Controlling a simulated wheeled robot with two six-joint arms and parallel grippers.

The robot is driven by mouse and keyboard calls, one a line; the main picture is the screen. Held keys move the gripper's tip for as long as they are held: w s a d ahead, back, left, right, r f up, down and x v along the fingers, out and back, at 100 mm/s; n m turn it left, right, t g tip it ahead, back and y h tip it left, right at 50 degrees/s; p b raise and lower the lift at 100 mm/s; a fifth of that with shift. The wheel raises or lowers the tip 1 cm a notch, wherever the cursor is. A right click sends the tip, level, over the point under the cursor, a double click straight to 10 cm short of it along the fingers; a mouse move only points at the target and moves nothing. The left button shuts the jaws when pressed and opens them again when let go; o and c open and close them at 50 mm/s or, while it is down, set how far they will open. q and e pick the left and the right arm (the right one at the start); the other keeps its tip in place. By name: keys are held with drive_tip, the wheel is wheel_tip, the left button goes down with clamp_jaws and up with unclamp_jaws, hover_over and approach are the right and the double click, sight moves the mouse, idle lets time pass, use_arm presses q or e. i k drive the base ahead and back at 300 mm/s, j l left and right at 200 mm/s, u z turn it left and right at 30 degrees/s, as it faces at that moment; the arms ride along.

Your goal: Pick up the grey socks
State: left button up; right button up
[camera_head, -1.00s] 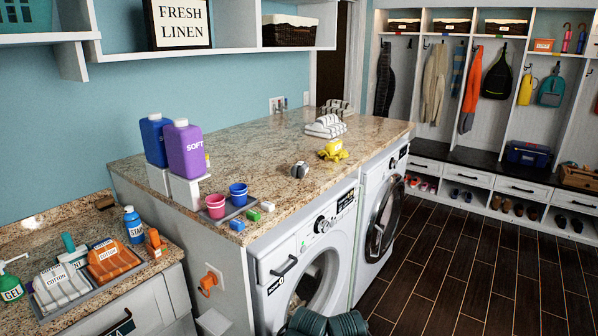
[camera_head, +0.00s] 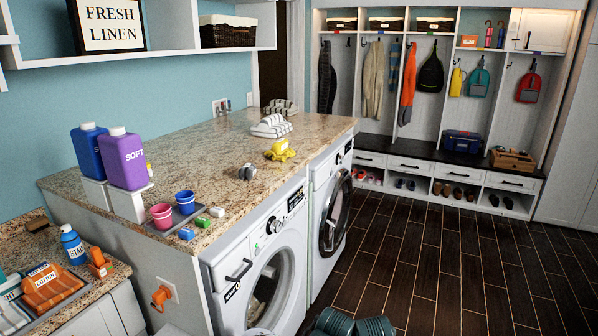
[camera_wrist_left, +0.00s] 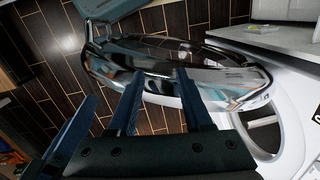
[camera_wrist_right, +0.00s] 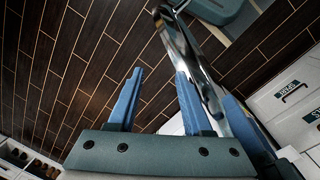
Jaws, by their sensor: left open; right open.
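A small rolled grey bundle (camera_head: 247,172), which looks like the grey socks, lies on the granite counter (camera_head: 205,165) above the washers, behind the front edge in the head view. My left gripper (camera_wrist_left: 157,76) is open, with nothing between its fingers. A shiny curved metal surface and dark floor show beyond it. My right gripper (camera_wrist_right: 160,73) is open and empty, with dark floor and a shiny curved piece beyond it.
A yellow cloth (camera_head: 280,150) and folded striped cloths (camera_head: 271,127) lie behind the socks. Pink (camera_head: 162,216) and blue (camera_head: 186,202) cups and small colored blocks stand to the left. A purple bottle (camera_head: 123,160) is further left. The dark floor (camera_head: 430,250) on the right is clear.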

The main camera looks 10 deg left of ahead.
sight(248, 170)
drive_tip(key=z, duration=1.7)
drive_tip(key=i+l+u, duration=0.2)
drive_tip(key=i, duration=0.65)
drive_tip(key=i+j+u, duration=0.15)
drive_tip(key=i+u, duration=0.3)
drive_tip(key=i+l+u, duration=0.1)
drive_tip(key=i+u, duration=0.3)
drive_tip(key=i, duration=0.15)
drive_tip(key=i+l+u, duration=0.2)
drive_tip(key=i+u, duration=0.25)
drive_tip(key=i+j+u, duration=0.15)
drive_tip(key=u, duration=0.3)
drive_tip(key=i+u, duration=0.35)
drive_tip(key=u, duration=0.15)
drive_tip(key=i+u, duration=0.25)
drive_tip(key=u, duration=0.2)
drive_tip(key=i+l+u, duration=0.15)
drive_tip(key=u, duration=0.3)
drive_tip(key=i, duration=0.1)
